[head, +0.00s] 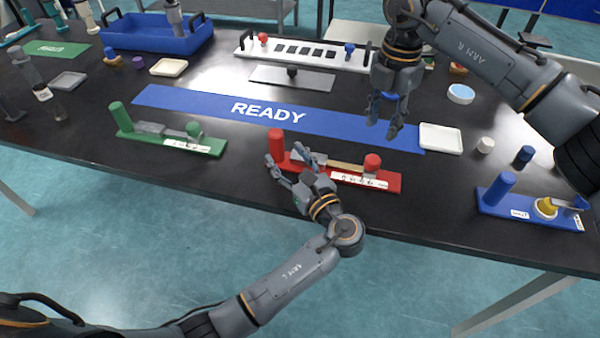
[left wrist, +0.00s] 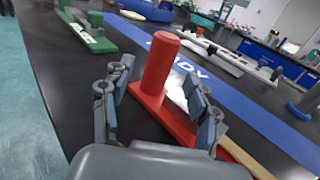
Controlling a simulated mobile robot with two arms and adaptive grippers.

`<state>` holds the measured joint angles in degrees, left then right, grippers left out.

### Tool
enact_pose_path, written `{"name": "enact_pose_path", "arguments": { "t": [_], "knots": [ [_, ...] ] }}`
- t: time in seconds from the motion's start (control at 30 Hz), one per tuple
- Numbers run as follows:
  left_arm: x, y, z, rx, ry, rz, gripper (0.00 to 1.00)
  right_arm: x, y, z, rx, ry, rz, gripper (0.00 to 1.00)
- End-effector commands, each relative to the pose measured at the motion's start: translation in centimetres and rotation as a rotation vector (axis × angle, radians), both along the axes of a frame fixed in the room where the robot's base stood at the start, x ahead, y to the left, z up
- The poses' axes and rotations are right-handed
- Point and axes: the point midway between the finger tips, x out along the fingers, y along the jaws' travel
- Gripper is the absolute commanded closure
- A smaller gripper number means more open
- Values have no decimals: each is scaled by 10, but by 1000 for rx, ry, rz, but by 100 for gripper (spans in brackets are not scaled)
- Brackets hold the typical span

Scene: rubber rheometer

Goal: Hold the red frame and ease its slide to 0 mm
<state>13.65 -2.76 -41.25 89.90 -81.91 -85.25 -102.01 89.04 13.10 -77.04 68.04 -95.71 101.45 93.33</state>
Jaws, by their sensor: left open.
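The red frame (head: 385,182) lies near the table's front edge. It has a tall red post (head: 276,146) at its left end, a tan bar (head: 345,167), a shorter red knob (head: 372,162) toward the right and a white scale strip whose marks are too small to read. My left gripper (head: 289,162) is open at the post end and partly covers the frame. In the left wrist view the red post (left wrist: 160,65) stands between the spread fingers; I cannot see contact. My right gripper (head: 384,121) appears open and empty, pointing down above the blue READY mat.
A green frame (head: 160,142) lies to the left and a blue frame (head: 500,205) to the right. The blue READY mat (head: 190,103) runs behind the red frame. A white tray (head: 440,138) sits at the mat's right end. Bare table separates the red and green frames.

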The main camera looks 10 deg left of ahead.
Motion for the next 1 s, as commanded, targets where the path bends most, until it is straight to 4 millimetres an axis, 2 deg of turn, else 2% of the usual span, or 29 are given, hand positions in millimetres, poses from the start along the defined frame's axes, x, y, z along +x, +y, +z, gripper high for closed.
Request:
{"name": "enact_pose_path", "arguments": {
  "t": [0.1, 0.3, 0.7, 0.73, 0.77, 1.0],
  "knots": [
    [16, 15, 1, 3, -2, 1, 40, 0, 0, 0, 0, 0, 0, 62],
    [34, 31, 0, 1, 0, 0, 40, 0, 0, 0, 0, 0, 0, 62],
    [40, 37, 0, 0, 0, 0, 40, 0, 0, 0, 0, 0, 0, 62],
    [40, 37, 0, 0, 0, 0, 42, 0, 0, 0, 0, 0, 0, 62],
    [40, 36, 0, 0, 0, 0, 48, 0, 0, 0, 0, 0, 0, 62],
    [39, 36, 0, 0, 0, -1, 97, 0, 0, 0, 0, 0, 0, 62]
  ]
}}
